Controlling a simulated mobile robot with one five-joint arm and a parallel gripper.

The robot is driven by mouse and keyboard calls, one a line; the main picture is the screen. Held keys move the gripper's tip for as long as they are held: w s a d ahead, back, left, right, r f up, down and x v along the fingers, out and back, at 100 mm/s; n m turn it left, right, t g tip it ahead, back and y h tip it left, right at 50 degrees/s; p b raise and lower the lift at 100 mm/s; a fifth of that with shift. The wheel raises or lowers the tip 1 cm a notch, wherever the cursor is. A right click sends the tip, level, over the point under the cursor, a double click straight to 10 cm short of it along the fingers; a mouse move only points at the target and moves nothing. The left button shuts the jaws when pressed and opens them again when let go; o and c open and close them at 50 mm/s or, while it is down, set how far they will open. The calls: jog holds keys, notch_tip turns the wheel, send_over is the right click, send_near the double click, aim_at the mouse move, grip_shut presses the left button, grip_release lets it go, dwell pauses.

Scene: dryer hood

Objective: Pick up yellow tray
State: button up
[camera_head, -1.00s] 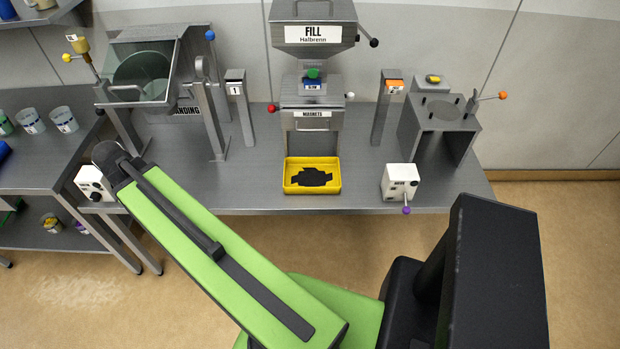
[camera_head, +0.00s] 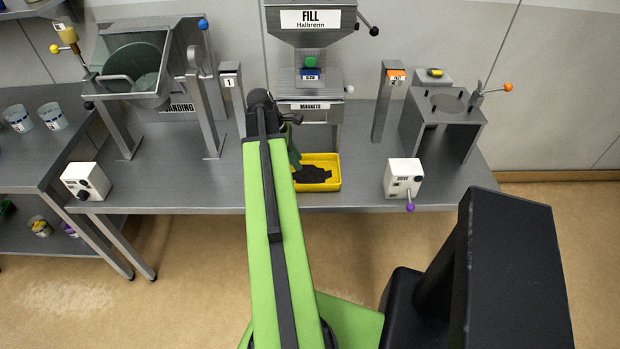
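The yellow tray (camera_head: 328,186) sits on the grey bench, below the magnets unit of the fill station. It is shallow, with dark material lying in it. My green arm crosses in front of its left side and hides its left edge. A small green part of my arm shows just behind, at the tray's back left. My gripper itself is hidden behind the arm, so I cannot see its fingers or whether it touches the tray.
The fill station (camera_head: 310,60) stands behind the tray. A white control box (camera_head: 403,176) with a purple-tipped lever is to the right, and another white box (camera_head: 85,181) is far left. Posts (camera_head: 233,100) and (camera_head: 388,105) flank the station. Bare bench lies either side of the tray.

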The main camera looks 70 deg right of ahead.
jog(key=b, duration=0.6)
send_near(310, 185)
jog(key=x, duration=0.5)
jog(key=shift+d, duration=0.4)
jog(key=shift+f, duration=0.1)
jog(key=shift+s, duration=0.1)
jog(key=b+x, duration=0.5)
jog(key=shift+w+a+f, duration=0.2)
jog(key=shift+a, duration=0.05)
jog(key=shift+r, duration=0.2)
grip_shut()
